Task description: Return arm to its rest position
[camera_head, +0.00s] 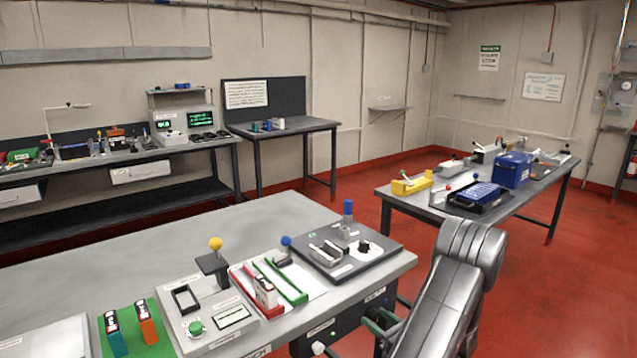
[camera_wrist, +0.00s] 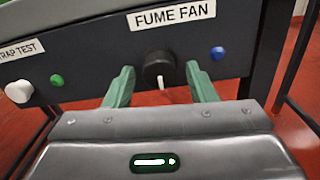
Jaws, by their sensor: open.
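My arm (camera_head: 440,290) reaches down at the right front corner of the near bench in the head view. My gripper (camera_wrist: 160,74) has two green fingers, spread apart, in the wrist view. A black round knob (camera_wrist: 158,69) under the FUME FAN label shows between the fingers, with a gap on each side. Its white mark points down. The knob is on a dark panel (camera_wrist: 90,52) under the bench top. In the head view a green finger (camera_head: 377,327) shows beside the panel, and the arm hides the rest of the gripper.
The panel also has a white knob (camera_wrist: 18,91), a green button (camera_wrist: 57,80) and a blue button (camera_wrist: 217,53). The near bench (camera_head: 230,230) holds several devices. Another table (camera_head: 395,205) stands behind my arm. Red floor (camera_head: 560,310) is clear at the right.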

